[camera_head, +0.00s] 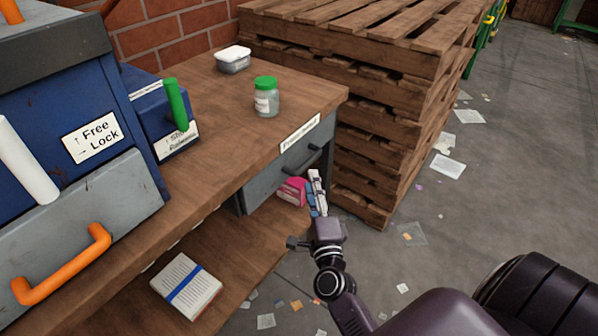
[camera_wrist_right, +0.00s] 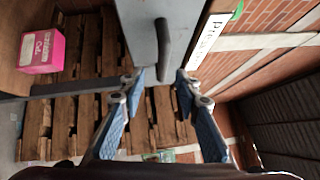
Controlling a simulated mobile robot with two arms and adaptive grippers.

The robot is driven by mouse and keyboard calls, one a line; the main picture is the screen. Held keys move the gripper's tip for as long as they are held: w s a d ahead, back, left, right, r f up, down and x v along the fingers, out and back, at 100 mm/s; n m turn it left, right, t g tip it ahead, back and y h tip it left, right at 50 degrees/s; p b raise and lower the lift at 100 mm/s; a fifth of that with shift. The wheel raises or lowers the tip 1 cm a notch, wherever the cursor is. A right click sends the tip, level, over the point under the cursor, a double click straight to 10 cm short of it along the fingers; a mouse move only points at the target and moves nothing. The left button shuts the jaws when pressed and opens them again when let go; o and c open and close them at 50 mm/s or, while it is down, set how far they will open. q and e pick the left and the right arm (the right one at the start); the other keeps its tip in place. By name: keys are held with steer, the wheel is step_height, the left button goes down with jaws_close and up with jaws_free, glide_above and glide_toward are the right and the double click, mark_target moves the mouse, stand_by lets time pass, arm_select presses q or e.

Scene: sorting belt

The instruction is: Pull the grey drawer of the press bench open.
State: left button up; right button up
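The grey drawer (camera_head: 268,182) sits under the right end of the wooden bench top and looks shut. Its dark bar handle (camera_head: 302,166) is on the front, below a white label strip (camera_head: 300,133). My right gripper (camera_head: 315,182) is just in front of the drawer, close to the handle, and partly hides the view there. In the right wrist view the right gripper (camera_wrist_right: 160,80) is open, with blue-padded fingers. The handle (camera_wrist_right: 162,48) stands ahead, between the lines of the fingertips, and the drawer front (camera_wrist_right: 138,25) is behind it. I see no grip on it. My left gripper is not in view.
A pink box (camera_head: 292,191) lies below the drawer; it also shows in the wrist view (camera_wrist_right: 43,50). Stacked pallets (camera_head: 375,130) stand right of the bench. A green-lidded jar (camera_head: 266,98) and a white-lidded tub (camera_head: 233,62) stand on top. A blue machine with an orange handle (camera_head: 65,265) is at left.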

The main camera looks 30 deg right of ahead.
mark_target(309, 160)
steer(key=x, duration=0.7)
steer(key=shift+w+d+r, duration=0.25)
steer(key=shift+w+d, duration=0.05)
steer(key=shift+c, duration=0.5)
jaws_close()
